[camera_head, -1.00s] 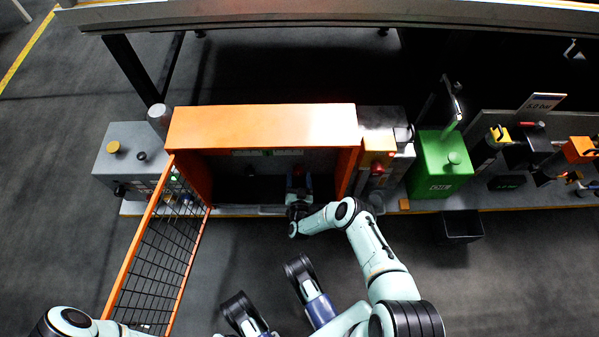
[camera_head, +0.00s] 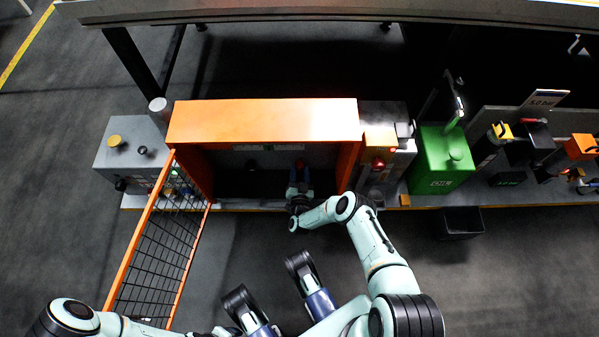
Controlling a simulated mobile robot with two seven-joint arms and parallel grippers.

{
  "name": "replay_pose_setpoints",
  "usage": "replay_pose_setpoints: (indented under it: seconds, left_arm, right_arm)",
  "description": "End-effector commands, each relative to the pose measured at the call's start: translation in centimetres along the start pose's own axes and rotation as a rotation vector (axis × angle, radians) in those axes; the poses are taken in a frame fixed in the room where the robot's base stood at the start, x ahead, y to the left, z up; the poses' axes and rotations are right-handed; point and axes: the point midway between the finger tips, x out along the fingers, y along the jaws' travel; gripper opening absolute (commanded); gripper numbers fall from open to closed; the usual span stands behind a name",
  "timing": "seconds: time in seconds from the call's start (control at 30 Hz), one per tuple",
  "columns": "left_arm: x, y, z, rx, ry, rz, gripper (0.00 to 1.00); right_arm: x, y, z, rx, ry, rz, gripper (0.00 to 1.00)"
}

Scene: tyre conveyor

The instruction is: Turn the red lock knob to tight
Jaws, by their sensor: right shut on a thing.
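The red lock knob (camera_head: 299,163) shows as a small red spot inside the orange-framed cabinet, right of its middle. My right gripper (camera_head: 299,172) reaches into the cabinet from the front and is shut on the knob. The gripper hides most of the knob, and I cannot read how far it is turned. My left arm shows at the bottom left, but its gripper is out of view.
The orange cabinet (camera_head: 262,122) has its mesh door (camera_head: 155,250) swung open to the left. A grey box (camera_head: 125,150) stands left of it. A green box (camera_head: 440,160) and a black bin (camera_head: 461,222) are to the right. The floor in front is clear.

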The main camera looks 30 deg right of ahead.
Motion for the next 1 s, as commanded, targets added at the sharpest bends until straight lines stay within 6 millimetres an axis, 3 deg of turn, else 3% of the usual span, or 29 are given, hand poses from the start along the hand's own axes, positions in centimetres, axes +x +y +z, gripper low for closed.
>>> replay_pose_setpoints:
  seconds: [1.0]
  left_arm:
    - [-0.01,0.02,-0.04,0.0,0.001,0.0,0.69]
  right_arm:
    - [0.15,0.43,0.07,0.899,0.003,0.0,0.13]
